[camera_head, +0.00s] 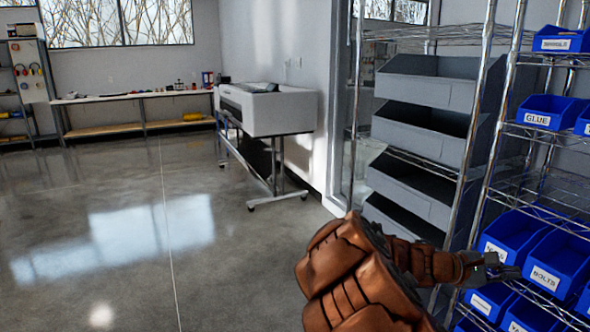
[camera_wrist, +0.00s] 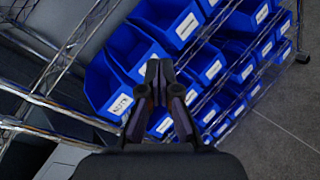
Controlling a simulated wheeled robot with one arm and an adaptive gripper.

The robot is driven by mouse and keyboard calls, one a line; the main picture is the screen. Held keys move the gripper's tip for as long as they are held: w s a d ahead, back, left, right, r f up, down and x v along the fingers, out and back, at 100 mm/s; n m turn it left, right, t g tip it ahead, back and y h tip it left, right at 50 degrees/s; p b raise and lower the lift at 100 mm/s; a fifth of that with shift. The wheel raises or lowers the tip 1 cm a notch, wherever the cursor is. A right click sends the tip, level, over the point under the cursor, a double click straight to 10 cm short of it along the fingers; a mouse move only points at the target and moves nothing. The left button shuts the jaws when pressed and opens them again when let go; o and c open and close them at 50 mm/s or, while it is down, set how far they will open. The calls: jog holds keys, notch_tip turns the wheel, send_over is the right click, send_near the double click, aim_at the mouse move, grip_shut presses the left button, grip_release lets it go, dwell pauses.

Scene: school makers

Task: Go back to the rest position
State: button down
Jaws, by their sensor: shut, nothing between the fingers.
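My brown arm reaches to the right in the head view, and my gripper (camera_head: 510,271) is in front of the blue bins on the wire rack. In the wrist view my gripper (camera_wrist: 159,68) is shut, with its fingertips together and nothing held. A blue bin labelled BOLTS (camera_head: 552,262) sits just right of the gripper in the head view. In the wrist view a labelled blue bin (camera_wrist: 103,85) lies left of the fingers. I cannot tell whether the gripper touches a bin.
The wire rack (camera_head: 490,165) with blue bins, including one labelled GLUE (camera_head: 545,112), fills the right. Grey bins (camera_head: 425,130) are stacked left of it. A large white machine (camera_head: 270,108) stands on a wheeled frame farther back. The concrete floor (camera_head: 130,220) at left is clear.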

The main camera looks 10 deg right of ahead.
jog(key=s+a+f+m+t+y, duration=0.1)
jog(key=s+a+f+m+y, duration=0.35)
jog(key=a, duration=0.85)
jog(key=s+a+f+m+y, duration=0.1)
jog(key=s+a+f+y, duration=0.1)
jog(key=s+a+y, duration=0.8)
jog(key=s+a+f+m+t+y, duration=0.1)
jog(key=s+a+f+m, duration=0.2)
jog(key=a, duration=1.4)
notch_tip(320, 180, up, 22)
jog(key=s+p, duration=0.2)
jog(key=p, duration=1.8)
jog(key=shift+f+n, duration=0.15)
jog(key=shift+n, duration=0.3)
